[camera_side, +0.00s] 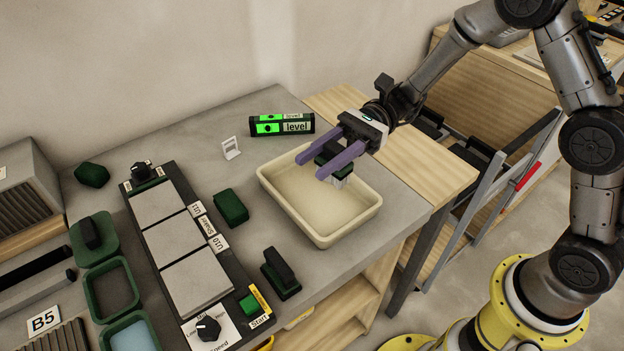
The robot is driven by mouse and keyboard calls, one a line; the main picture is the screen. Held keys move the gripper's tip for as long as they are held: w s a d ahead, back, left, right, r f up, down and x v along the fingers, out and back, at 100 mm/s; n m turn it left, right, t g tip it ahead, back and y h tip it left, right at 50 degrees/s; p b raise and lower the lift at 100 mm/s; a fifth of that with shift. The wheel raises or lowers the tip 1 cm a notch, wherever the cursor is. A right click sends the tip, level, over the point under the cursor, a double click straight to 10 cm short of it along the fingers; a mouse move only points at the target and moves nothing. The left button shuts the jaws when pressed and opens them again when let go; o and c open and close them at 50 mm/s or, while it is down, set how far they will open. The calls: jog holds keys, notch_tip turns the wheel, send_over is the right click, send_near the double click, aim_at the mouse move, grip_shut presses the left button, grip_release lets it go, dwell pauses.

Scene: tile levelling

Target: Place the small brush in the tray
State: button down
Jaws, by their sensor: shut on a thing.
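The fingers hide part of the brush. The brush is inside the tray's outline in this view; I cannot tell whether it touches the tray floor. The rest of the tray looks empty.
A green-lit level (282,125) stands behind the tray. A green block (231,206) and a black-handled float (281,273) lie left of it. A fixture with several grey tiles (174,238) is further left, beside green containers (111,289). The table edge is close on the tray's right.

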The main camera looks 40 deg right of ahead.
jog(key=s+d+r+m+t, duration=0.2)
jog(key=s+d, duration=0.5)
jog(key=d, duration=0.2)
send_over(316, 197)
jog(key=shift+t, duration=0.4)
notch_tip(316, 197, down, 10)
jog(key=shift+d+r, duration=0.1)
jog(key=shift+r, duration=0.1)
jog(key=shift+f, duration=1.6)
jog(key=shift+c, duration=2.4)
grip_release()
jog(key=shift+f, duration=0.15)
